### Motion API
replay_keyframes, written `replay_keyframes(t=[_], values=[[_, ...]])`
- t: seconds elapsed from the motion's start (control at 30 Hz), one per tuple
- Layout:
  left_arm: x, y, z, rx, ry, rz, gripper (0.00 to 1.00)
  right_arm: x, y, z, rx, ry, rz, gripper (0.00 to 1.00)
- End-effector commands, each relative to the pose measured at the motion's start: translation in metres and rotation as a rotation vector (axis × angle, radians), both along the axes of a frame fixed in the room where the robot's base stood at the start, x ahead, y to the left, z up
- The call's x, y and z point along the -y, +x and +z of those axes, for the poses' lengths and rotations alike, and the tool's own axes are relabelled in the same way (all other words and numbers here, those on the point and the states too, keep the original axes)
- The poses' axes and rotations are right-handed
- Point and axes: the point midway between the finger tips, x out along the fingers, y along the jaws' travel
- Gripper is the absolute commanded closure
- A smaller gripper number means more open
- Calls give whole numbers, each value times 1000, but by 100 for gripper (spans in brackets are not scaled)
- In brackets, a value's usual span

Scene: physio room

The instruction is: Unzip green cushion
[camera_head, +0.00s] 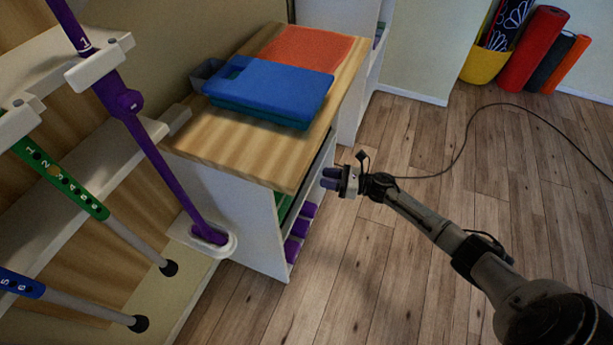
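No cushion with a visible zip can be made out. A blue pad (268,84) with a handle cut-out lies on the wooden cabinet top (235,150). A dark teal pad (288,121) lies under it, mostly hidden; I cannot tell whether it is the green cushion. A green item (283,207) shows partly inside the cabinet's open side. My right gripper (328,178) is just right of the cabinet, pointing left toward it. It seems to hold nothing, and its finger gap is too small to judge. My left gripper is not in view.
An orange mat (305,48) and a grey bin (205,74) are also on the cabinet. Purple rolls (297,228) fill its lower shelf. Canes hang in a rack at left, including a purple one (160,160).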

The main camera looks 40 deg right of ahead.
Motion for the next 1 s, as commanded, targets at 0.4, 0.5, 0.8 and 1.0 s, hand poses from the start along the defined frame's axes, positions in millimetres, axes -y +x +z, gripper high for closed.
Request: replay_keyframes(t=[0.4, 0.5, 0.8, 1.0], values=[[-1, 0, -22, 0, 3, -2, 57, -35, 47, -1, -1, 1, 0, 67], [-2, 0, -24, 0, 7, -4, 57, -38, 52, 0, 0, 0, 0, 67], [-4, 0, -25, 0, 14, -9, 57, -41, 56, 0, -1, 0, -1, 67], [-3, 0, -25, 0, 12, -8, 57, -41, 56, 0, -1, 0, -1, 75]])
